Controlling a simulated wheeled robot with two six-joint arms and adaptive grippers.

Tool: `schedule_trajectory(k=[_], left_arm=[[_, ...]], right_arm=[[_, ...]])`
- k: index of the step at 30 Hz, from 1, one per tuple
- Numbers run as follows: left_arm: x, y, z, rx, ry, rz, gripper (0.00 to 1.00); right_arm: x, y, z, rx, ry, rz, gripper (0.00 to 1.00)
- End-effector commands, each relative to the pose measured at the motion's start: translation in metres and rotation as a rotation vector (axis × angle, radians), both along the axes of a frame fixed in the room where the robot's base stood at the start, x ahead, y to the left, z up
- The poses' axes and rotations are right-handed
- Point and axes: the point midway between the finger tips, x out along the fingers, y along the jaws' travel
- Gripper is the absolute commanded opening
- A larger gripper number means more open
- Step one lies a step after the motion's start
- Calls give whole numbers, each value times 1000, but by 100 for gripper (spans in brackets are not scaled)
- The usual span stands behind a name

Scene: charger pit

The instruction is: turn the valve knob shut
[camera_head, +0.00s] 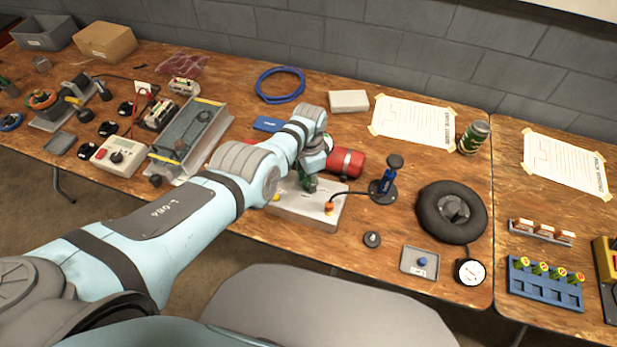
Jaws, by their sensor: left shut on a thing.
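My left arm reaches from the lower left to a pale grey block (303,211) near the middle of the table. My left gripper (309,185) points down over the top of this block, and its fingers are shut on the valve knob. The fingers and wrist hide the knob, so its angle cannot be seen. A red tank (346,163) with a dark band lies just behind the gripper. An orange fitting (328,208) on the block's right side joins a black hose. My right gripper is not in view.
A blue hand pump (388,182) stands right of the block, with a black tyre (452,211) beyond it.

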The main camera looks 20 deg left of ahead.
Motion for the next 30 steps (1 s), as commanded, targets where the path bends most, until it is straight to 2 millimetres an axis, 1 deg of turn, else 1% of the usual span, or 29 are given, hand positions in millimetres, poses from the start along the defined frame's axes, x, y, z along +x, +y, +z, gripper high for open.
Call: schedule_trajectory(k=[8, 9, 11, 12, 13, 23, 26, 30], left_arm=[[0, 0, 0, 1, -1, -2, 3], [0, 0, 0, 0, -1, -2, 34], [0, 0, 0, 0, -1, -1, 43], [0, 0, 0, 1, -1, -1, 50], [0, 0, 0, 1, -1, -1, 51], [1, 0, 2, 0, -3, 0, 51], [2, -1, 8, 0, -4, -1, 51], [1, -1, 27, -2, -6, 0, 51]], right_arm=[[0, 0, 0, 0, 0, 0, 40], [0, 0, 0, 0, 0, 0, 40], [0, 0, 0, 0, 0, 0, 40], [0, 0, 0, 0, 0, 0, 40], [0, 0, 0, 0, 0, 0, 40], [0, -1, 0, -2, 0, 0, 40], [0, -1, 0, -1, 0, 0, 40], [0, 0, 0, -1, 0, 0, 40]])
